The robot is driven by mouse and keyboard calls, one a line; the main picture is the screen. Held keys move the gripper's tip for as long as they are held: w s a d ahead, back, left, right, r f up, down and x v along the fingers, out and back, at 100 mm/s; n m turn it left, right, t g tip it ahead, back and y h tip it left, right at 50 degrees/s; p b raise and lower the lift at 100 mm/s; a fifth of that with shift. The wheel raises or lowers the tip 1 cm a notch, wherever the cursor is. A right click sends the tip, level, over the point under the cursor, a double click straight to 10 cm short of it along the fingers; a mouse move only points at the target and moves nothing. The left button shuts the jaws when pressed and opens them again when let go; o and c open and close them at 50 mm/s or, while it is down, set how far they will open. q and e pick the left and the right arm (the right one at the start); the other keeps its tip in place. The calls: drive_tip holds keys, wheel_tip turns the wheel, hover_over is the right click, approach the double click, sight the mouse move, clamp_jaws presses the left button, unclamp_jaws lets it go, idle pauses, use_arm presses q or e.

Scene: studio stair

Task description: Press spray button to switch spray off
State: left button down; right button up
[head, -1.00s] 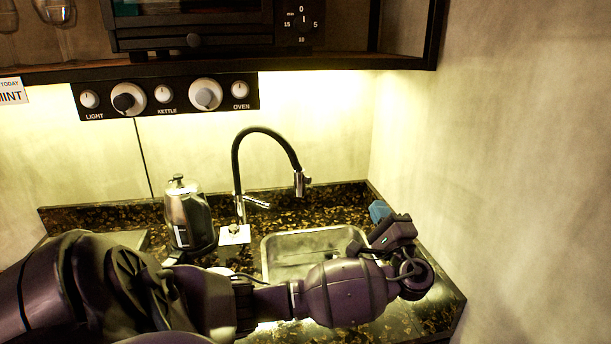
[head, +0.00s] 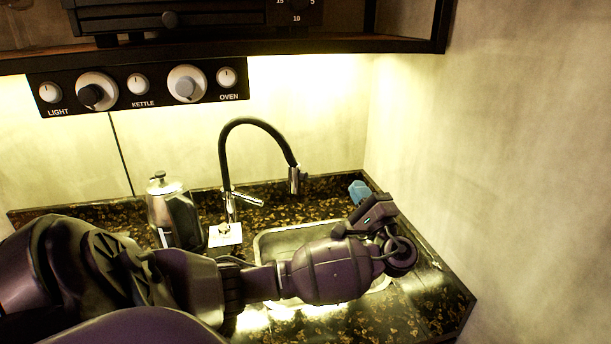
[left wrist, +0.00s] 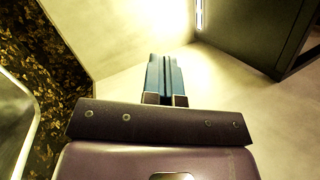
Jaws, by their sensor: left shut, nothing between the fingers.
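A black hose faucet (head: 226,170) arches over the steel sink. Its silver spray head (head: 294,180) hangs down at the right end of the arch, with a small dark part on its right side. I cannot make out the spray button or any water. My left gripper (head: 359,190) is to the right of the spray head, apart from it, near the back right corner of the counter. Its blue fingers are shut and empty. In the left wrist view the closed fingers (left wrist: 166,75) point toward the pale wall. My right gripper does not show.
The sink (head: 266,240) lies partly under my left arm. A knob panel (head: 140,98) and shelf hang above. The right wall (head: 480,180) is close to my gripper.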

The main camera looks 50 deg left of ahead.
use_arm(q)
drive_tip(key=s+a, duration=0.3)
drive_tip(key=a, duration=0.5)
drive_tip(key=shift+s+p, duration=0.2)
drive_tip(key=shift+p, duration=0.25)
drive_tip(key=shift+a, duration=0.2)
idle(1.9)
drive_tip(key=shift+s+a, duration=0.15)
drive_tip(key=shift+a, duration=0.15)
drive_tip(key=shift+s+a, duration=0.2)
drive_tip(key=shift+a, duration=0.25)
idle(0.9)
drive_tip(key=shift+d, duration=0.1)
idle(0.3)
drive_tip(key=shift+w+d, duration=0.35)
drive_tip(key=shift+d, duration=0.4)
drive_tip(key=shift+d, duration=0.1)
drive_tip(key=shift+w+d+b, duration=0.1)
drive_tip(key=shift+w+d, duration=0.2)
drive_tip(key=shift+d, duration=0.45)
drive_tip(key=shift+w+d+b, duration=0.1)
drive_tip(key=shift+w+d, duration=0.25)
drive_tip(key=shift+d, duration=0.4)
drive_tip(key=shift+w+d+b, duration=0.1)
drive_tip(key=shift+w+d, duration=0.2)
drive_tip(key=shift+d, duration=0.45)
